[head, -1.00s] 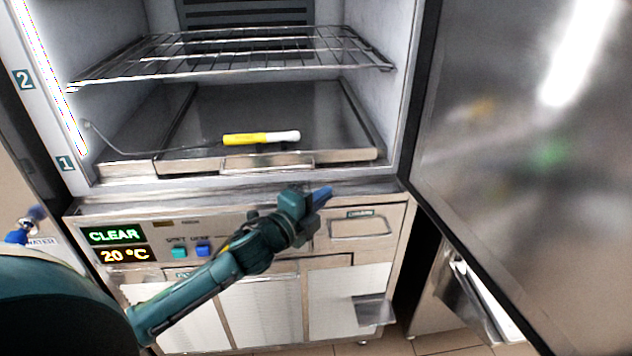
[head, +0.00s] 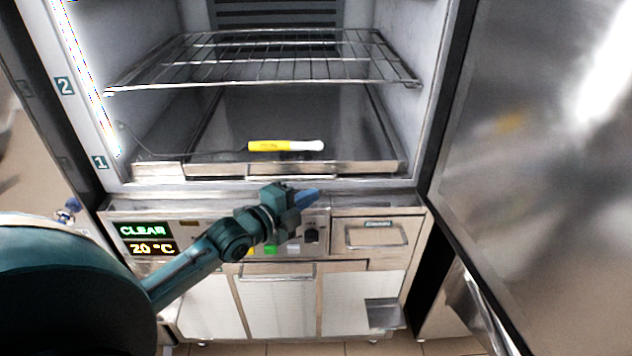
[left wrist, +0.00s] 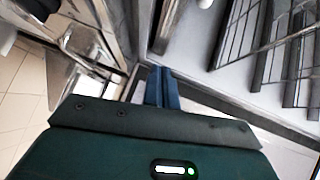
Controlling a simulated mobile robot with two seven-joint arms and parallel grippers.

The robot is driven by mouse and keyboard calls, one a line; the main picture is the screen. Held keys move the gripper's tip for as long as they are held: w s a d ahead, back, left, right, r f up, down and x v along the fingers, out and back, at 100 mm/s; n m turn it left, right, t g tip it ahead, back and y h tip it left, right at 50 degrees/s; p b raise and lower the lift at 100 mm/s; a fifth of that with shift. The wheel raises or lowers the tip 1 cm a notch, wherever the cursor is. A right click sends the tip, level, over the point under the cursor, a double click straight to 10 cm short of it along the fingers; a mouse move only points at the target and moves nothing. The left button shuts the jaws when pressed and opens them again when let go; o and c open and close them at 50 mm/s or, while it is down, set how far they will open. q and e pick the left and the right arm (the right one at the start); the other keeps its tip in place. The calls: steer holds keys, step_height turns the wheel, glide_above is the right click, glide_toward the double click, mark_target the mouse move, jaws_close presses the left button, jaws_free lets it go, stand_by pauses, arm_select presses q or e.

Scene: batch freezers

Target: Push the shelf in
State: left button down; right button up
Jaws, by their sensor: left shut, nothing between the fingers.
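The wire shelf (head: 270,72) sits inside the open freezer at the height of the label 2, with its front edge near the cabinet opening. It also shows in the left wrist view (left wrist: 282,40), at the upper right. My left gripper (head: 308,197) is shut and empty, in front of the freezer's lower sill and below the shelf, apart from it. In the left wrist view its blue fingers (left wrist: 162,88) are together. My right gripper is not in view.
A yellow and white probe (head: 285,146) with a cable lies low in the freezer, behind the front metal strip. The freezer door (head: 545,170) stands open at the right. The control panel (head: 150,238) shows CLEAR and 20 °C. A drawer (head: 376,236) is below the sill.

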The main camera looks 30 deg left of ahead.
mark_target(328, 177)
arm_select(q)
steer(key=w, duration=0.3)
steer(key=w+f, duration=0.1)
steer(key=w, duration=0.1)
steer(key=shift+w+a, duration=0.1)
steer(key=shift+a, duration=0.3)
steer(key=shift+w+a+f, duration=0.1)
steer(key=shift+w+a, duration=0.2)
steer(key=shift+w, duration=0.2)
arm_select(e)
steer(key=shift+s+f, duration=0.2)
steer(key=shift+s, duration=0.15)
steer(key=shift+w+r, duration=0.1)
